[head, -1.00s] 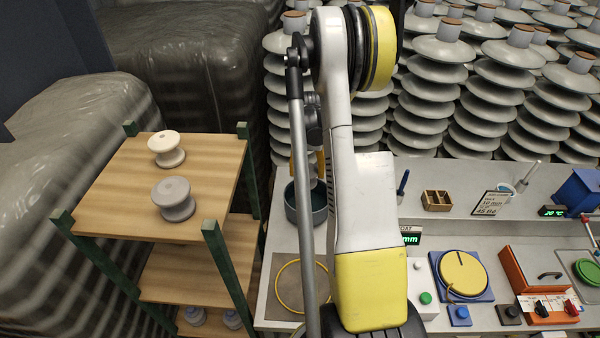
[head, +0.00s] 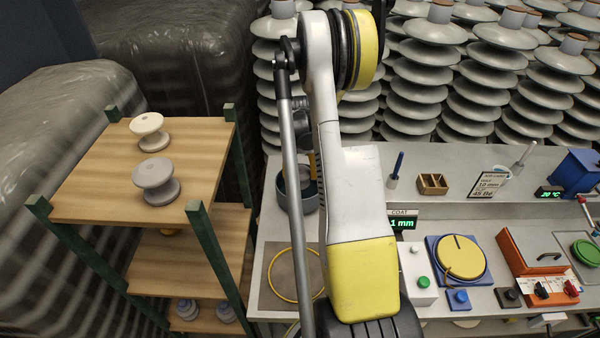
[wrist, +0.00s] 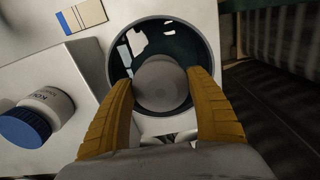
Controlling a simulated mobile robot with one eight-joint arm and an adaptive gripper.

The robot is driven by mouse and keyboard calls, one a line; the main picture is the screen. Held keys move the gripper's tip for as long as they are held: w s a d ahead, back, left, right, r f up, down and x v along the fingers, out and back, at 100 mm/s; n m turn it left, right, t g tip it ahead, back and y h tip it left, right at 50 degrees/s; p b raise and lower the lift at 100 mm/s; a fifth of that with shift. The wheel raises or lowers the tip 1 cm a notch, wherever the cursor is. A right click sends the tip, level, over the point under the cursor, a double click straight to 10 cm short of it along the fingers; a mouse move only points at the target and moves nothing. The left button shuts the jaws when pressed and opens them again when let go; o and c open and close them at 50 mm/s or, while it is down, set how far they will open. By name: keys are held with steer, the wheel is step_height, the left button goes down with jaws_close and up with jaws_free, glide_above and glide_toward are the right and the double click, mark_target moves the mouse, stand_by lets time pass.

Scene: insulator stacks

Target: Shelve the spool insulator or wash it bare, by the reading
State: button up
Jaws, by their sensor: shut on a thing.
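In the wrist view a round grey spool insulator (wrist: 160,84) sits end-on between the yellow fingers of my gripper (wrist: 159,80), which is shut on it. It is over or inside a round dark-green basin (wrist: 123,62); I cannot tell how deep. In the head view my arm hides most of the gripper and the held spool, above the basin (head: 308,198). The coat display (head: 403,224) reads "1 mm" in the part I see. On the wooden rack (head: 92,187), a cream spool (head: 148,126) and a grey spool (head: 155,182) stand on the top board.
A yellow ring on a mat (head: 296,274) lies before the basin. Right of my arm are a yellow turntable (head: 458,257), an orange box (head: 533,250), a limits card (head: 488,182) and a 20 °C display (head: 549,193).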

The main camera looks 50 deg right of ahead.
mark_target(300, 183)
steer(key=shift+f+b, duration=2)
steer(key=shift+f, duration=0.6)
steer(key=shift+r, duration=0.1)
stand_by(1.7)
steer(key=shift+r+p, duration=2.8)
steer(key=shift+r, duration=2.4)
